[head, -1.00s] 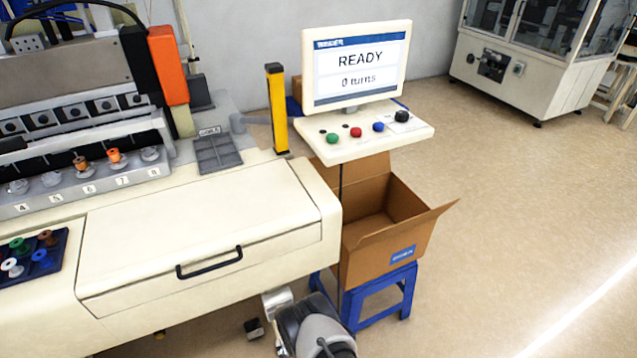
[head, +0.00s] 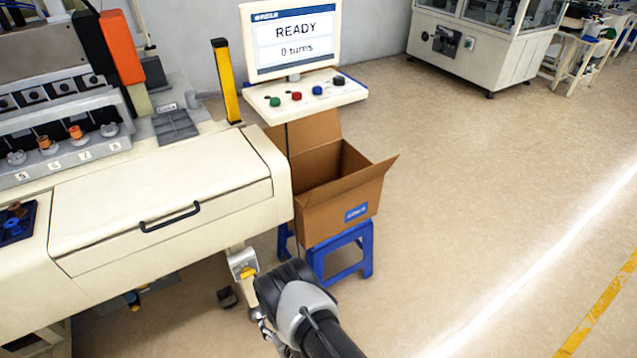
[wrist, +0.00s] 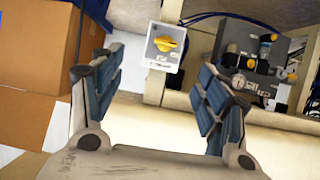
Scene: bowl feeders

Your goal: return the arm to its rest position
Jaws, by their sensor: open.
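My gripper (wrist: 157,75) is open and empty in the wrist view, its two padded fingers wide apart. Ahead of it, apart from the fingers, a yellow rotary switch (wrist: 168,43) sits on a pale plate. In the head view my arm (head: 303,308) reaches in from the bottom, low in front of the cream machine's right end. The yellow switch (head: 248,272) shows just beyond it on a grey box under the machine. My fingers are small and hard to make out in the head view.
An open cardboard box (head: 340,195) stands on a blue stool (head: 342,252) close beyond my arm; cardboard (wrist: 40,60) fills the wrist view's left side. Fittings and hoses (wrist: 262,62) lie at its right. The cream machine (head: 160,200) is left. Floor (head: 470,200) at right is clear.

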